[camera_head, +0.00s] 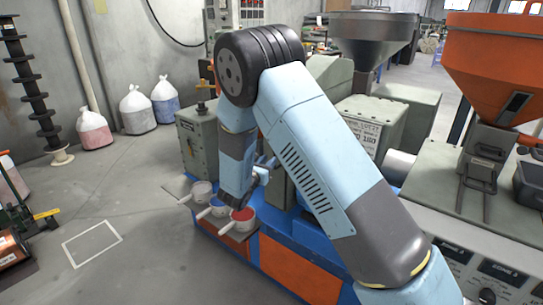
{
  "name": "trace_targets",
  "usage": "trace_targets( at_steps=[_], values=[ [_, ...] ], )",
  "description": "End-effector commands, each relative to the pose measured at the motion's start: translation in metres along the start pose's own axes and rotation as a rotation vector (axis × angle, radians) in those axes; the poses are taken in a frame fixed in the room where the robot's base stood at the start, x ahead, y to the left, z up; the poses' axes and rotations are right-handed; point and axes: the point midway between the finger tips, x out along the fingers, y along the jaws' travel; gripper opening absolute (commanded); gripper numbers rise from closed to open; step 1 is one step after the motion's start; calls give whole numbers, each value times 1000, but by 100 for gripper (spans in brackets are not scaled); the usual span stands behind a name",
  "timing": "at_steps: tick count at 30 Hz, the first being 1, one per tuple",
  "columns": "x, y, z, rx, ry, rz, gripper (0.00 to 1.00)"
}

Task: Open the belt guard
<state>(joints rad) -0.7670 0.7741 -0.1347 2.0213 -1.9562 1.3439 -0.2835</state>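My arm reaches across the middle of the view and bends down at its dark joint. My gripper (238,204) hangs at its end, just above or among small pots on the machine's blue ledge. It is small and dark here, and I cannot tell whether its fingers are open or shut. No part is clearly recognisable as the belt guard. A grey-green housing (195,145) stands left of my wrist with a small fitting on top. A larger grey-green box (367,128) with a printed label stands behind my arm. My arm hides part of the machine between them.
Pots with white (202,191), blue (217,206) and red (243,215) contents stand on the ledge. A grey hopper (372,35) and an orange hopper (490,50) rise behind and right. Bags (137,110) line the wall. Floor at left has an empty marked square (92,243).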

Motion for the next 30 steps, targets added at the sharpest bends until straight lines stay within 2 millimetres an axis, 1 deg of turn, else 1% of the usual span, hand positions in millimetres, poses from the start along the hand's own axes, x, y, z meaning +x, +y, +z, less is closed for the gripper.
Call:
trace_targets(
  at_steps=[1,6,12,16,24,30],
  values=[
    [10,-1,0,0,-1,-3,30],
    [36,-1,0,0,-1,-3,30],
    [55,0,0,1,-1,-1,30],
    [60,0,0,1,0,-1,30],
    [60,0,0,0,0,0,30],
    [60,0,0,0,0,0,11]
  ],
)
